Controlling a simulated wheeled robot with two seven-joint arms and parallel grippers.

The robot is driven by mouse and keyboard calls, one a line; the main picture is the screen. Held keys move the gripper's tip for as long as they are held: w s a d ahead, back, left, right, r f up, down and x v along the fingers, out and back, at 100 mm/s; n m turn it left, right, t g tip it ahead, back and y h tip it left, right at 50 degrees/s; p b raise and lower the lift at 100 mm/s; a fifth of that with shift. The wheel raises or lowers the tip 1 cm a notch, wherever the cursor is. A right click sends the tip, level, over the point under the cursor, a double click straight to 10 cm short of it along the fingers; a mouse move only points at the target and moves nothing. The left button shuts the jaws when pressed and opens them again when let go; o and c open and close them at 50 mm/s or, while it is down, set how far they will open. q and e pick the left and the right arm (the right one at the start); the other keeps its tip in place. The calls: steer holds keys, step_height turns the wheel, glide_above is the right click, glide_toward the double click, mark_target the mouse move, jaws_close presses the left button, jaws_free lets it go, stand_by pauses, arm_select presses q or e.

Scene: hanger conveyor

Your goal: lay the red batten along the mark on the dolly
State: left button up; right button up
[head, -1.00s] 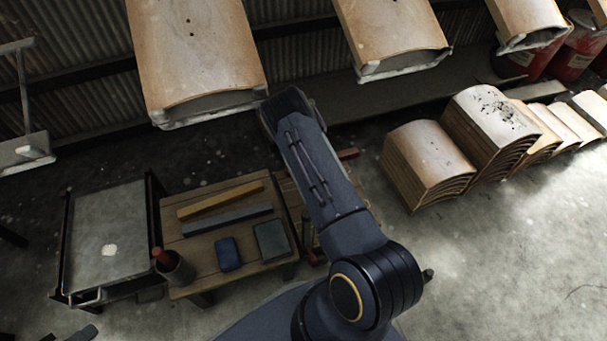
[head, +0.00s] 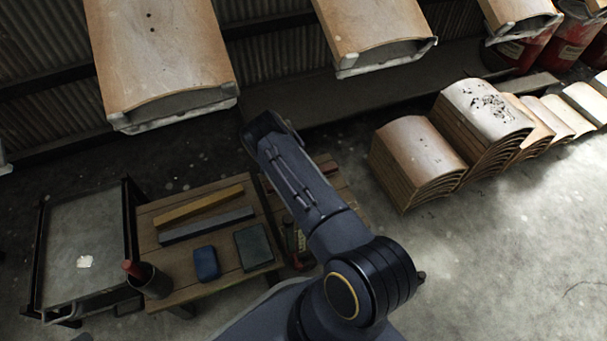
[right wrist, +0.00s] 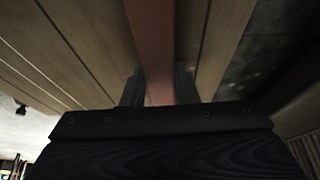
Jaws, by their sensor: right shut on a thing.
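A red batten (right wrist: 152,40) runs lengthwise between the two fingers of my right gripper (right wrist: 158,88) in the right wrist view. The gripper is shut on it, above brown wooden planks. In the head view a short reddish end (head: 328,167) shows just right of my arm, over a slatted wooden platform (head: 343,188). My arm hides most of this platform and the right gripper there. I cannot tell for sure whether this platform is the dolly, and I cannot make out a mark. My left gripper is not in view.
A wooden table (head: 160,290) holds a yellow batten (head: 199,205), a grey batten (head: 207,226), a blue block (head: 206,263) and a dark green block (head: 254,246). A grey-topped cart (head: 85,225) stands left. Curved panels (head: 165,50) hang behind. Stacked panels (head: 418,160) stand right.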

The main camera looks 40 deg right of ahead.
steer(key=shift+a+r, duration=0.1)
steer(key=o, duration=1)
steer(key=shift+o, duration=0.2)
steer(key=shift+r, duration=0.2)
steer(key=p+v, duration=0.3)
steer(key=v, duration=0.4)
steer(key=shift+a, duration=0.1)
